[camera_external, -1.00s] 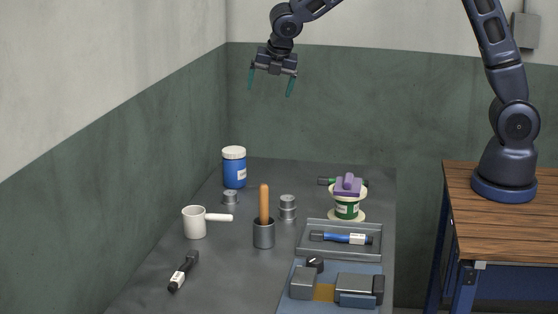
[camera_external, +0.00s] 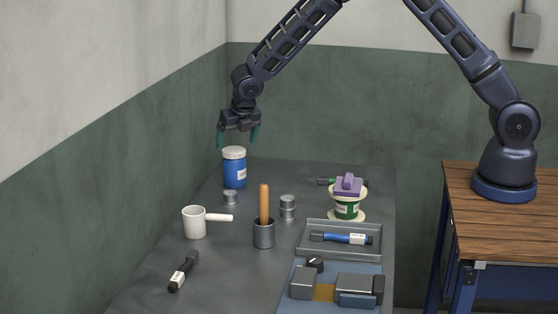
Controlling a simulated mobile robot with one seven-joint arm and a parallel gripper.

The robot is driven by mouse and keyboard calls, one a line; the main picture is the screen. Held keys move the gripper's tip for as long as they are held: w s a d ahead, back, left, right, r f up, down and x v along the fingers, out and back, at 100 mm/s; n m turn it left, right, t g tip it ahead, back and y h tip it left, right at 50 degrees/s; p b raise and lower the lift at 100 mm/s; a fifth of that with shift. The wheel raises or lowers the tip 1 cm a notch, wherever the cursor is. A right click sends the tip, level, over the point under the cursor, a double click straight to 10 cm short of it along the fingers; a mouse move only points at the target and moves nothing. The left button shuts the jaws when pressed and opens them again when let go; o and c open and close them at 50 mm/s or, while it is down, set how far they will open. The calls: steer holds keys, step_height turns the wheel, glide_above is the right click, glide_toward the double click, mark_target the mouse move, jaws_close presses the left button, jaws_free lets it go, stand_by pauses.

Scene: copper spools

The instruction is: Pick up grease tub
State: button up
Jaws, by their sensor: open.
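The grease tub appears to be the blue tub (camera_external: 235,174) with a cream lid and a white label. It stands upright at the back left of the grey table (camera_external: 225,265). My gripper (camera_external: 237,141) is open and points down, with its teal fingers just above the tub's lid in the picture. Nothing is between the fingers. The exact depth and height between fingers and lid cannot be told from this view.
Metal weights (camera_external: 287,206) and a white mug (camera_external: 195,222) stand nearby. A grey cup (camera_external: 264,234) holds a wooden handle. A spool (camera_external: 347,209) with a purple item on top, a tray (camera_external: 304,250) and a black-handled tool (camera_external: 183,271) occupy the table.

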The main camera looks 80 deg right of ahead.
mark_target(234, 150)
steer(key=shift+x, duration=3.6)
steer(key=shift+w+d+r, duration=0.1)
steer(key=shift+w+r, duration=0.05)
steer(key=c, duration=1.4)
steer(key=shift+r, duration=0.1)
